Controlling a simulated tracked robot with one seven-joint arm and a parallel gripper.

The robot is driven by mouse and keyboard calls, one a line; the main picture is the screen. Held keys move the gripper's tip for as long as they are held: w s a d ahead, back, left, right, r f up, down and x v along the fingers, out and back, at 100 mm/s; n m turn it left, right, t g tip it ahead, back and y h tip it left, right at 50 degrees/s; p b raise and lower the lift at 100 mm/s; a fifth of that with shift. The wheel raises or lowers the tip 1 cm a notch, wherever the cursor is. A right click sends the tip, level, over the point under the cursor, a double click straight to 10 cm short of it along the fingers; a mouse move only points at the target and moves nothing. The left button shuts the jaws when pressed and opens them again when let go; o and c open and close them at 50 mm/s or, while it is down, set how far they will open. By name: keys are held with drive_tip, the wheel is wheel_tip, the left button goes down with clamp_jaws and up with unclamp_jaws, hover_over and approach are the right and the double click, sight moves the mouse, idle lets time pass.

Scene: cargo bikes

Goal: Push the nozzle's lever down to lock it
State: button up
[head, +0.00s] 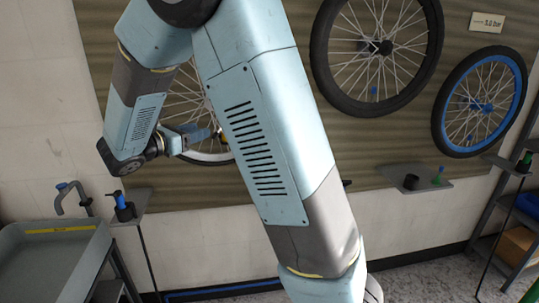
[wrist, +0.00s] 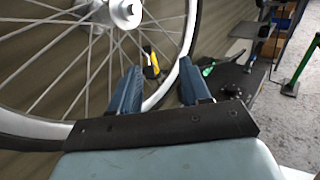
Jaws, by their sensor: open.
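A small black and yellow nozzle (wrist: 151,66) shows in the wrist view at the inner edge of a wheel's silver rim (wrist: 176,84). Its yellow part stands along its upper end, and I cannot tell the lever's exact angle. My gripper (wrist: 160,68) is open, its two blue fingers apart, with the nozzle seen in the gap between them and beyond the tips. Nothing is held. In the head view my gripper (head: 212,135) is in front of this wheel (head: 186,92), which my arm largely hides. The nozzle is not clear there.
Two more wheels (head: 318,70) (head: 437,110) hang on the wall panel at right. Shelving (head: 500,205) stands far right.

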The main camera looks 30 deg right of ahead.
drive_tip(key=s+d+m+g+y, duration=0.45)
drive_tip(key=s+d+m, duration=0.25)
drive_tip(key=s+d, duration=0.3)
drive_tip(key=s+d+m+y, duration=0.1)
drive_tip(key=s+m+y, duration=0.6)
drive_tip(key=s, duration=0.6)
drive_tip(key=shift+s+d+r+m+g, duration=0.15)
drive_tip(key=shift+s+r+m+g, duration=0.25)
drive_tip(key=shift+m, duration=0.9)
drive_tip(key=s+a+r+m+t+y, duration=0.2)
drive_tip(key=s+a+m+t+y, duration=0.1)
drive_tip(key=s+m+y, duration=0.1)
drive_tip(key=shift+s+m, duration=0.75)
drive_tip(key=shift+m, duration=0.25)
